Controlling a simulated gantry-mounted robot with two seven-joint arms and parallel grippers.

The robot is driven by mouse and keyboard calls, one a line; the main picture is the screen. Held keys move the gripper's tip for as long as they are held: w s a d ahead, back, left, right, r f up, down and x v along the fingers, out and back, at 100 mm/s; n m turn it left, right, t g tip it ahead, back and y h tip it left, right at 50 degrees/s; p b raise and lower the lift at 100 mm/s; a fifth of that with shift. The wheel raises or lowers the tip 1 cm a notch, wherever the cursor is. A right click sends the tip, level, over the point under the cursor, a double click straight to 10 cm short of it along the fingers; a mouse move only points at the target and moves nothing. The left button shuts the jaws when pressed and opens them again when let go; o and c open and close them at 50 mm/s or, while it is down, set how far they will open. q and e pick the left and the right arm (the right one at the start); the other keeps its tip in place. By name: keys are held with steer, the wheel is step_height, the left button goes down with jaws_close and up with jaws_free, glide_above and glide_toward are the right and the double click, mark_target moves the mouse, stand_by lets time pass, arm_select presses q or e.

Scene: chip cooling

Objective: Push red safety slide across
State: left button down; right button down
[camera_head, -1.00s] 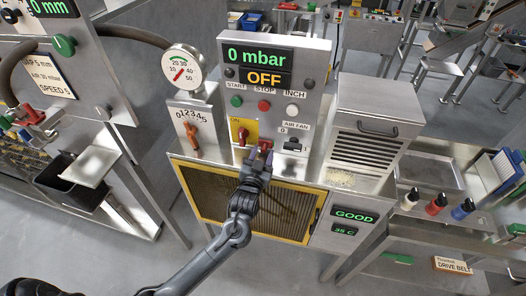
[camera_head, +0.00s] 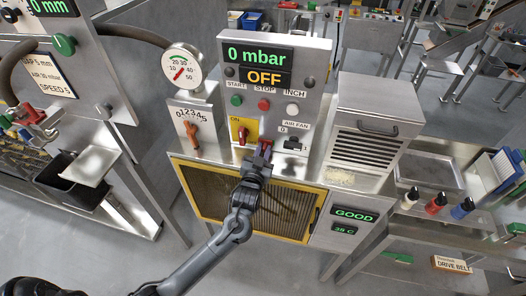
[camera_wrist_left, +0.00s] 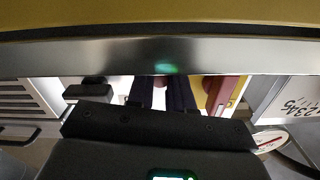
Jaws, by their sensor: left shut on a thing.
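The red safety slide (camera_head: 265,142) is a small red piece low on the grey control panel, below the red stop button. My left gripper (camera_head: 263,151) is shut on it, reaching up to the panel from below. In the left wrist view the gripper's two dark fingers (camera_wrist_left: 163,94) are close together, with a bit of reddish material between them. The fingers hide most of the slide. The yellow ON plate (camera_head: 243,126) with a red switch handle (camera_head: 242,136) is just left of the gripper. My right gripper is not in view.
The black air fan switch (camera_head: 292,144) is close on the right of the gripper. A dial with an orange lever (camera_head: 192,136) is on the left. Below is the yellow-framed mesh guard (camera_head: 216,204). The panel display reads OFF (camera_head: 265,77).

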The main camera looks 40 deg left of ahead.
arm_select(q)
steer(key=a, duration=0.1)
steer(key=s+a, duration=0.1)
steer(key=a+p, duration=0.1)
steer(key=shift+s+a, duration=0.15)
steer(key=shift+s, duration=0.15)
steer(key=c, duration=1)
jaws_free()
